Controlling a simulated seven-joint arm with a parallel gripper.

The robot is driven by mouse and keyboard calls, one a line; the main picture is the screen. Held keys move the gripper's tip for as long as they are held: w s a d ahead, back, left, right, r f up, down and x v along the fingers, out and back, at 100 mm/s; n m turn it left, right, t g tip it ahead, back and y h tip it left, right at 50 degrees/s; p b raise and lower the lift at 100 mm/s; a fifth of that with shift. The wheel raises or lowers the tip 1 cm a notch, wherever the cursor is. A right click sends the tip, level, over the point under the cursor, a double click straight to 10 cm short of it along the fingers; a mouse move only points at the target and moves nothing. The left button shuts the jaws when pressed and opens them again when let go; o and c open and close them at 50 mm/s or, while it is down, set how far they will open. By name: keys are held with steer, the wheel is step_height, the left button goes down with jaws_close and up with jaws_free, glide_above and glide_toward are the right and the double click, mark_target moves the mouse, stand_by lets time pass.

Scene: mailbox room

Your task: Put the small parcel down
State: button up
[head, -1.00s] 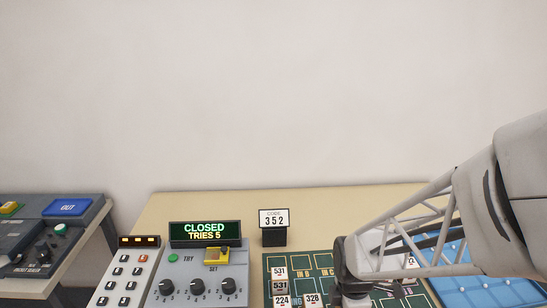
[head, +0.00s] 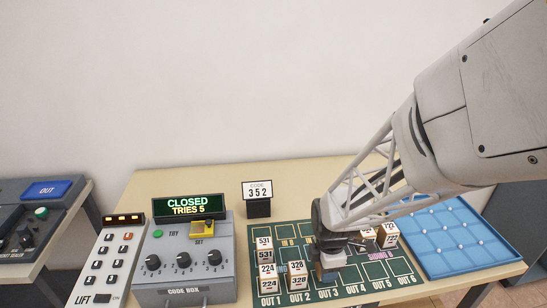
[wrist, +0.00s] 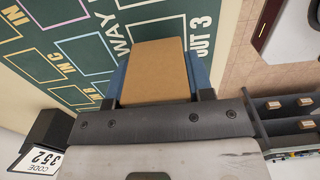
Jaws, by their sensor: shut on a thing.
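My gripper (head: 326,268) is shut on a small parcel. In the wrist view the parcel (wrist: 153,70) is a plain brown box held between the two blue fingers (wrist: 203,75). In the head view only a pale part of the parcel (head: 334,260) shows beside the dark wrist. It is over the green mat (head: 352,289), near the cell marked OUT 3. The parcel hides part of the mat, and I cannot tell whether it touches it.
White-labelled parcels 531 (head: 264,246), 224 (head: 267,277) and 328 (head: 298,273) stand on the mat's left, and 727 (head: 390,235) at its right. A code box (head: 184,262), a code card (head: 257,191) and a blue tray (head: 440,235) surround the mat. Cells OUT 4 to OUT 6 look clear.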

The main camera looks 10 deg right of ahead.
steer(key=shift+f, duration=0.95)
steer(key=shift+f, duration=0.15)
steer(key=o, duration=1)
steer(key=shift+c, duration=0.2)
step_height(320, 180, up, 12)
steer(key=shift+r, duration=0.15)
steer(key=shift+r, duration=0.1)
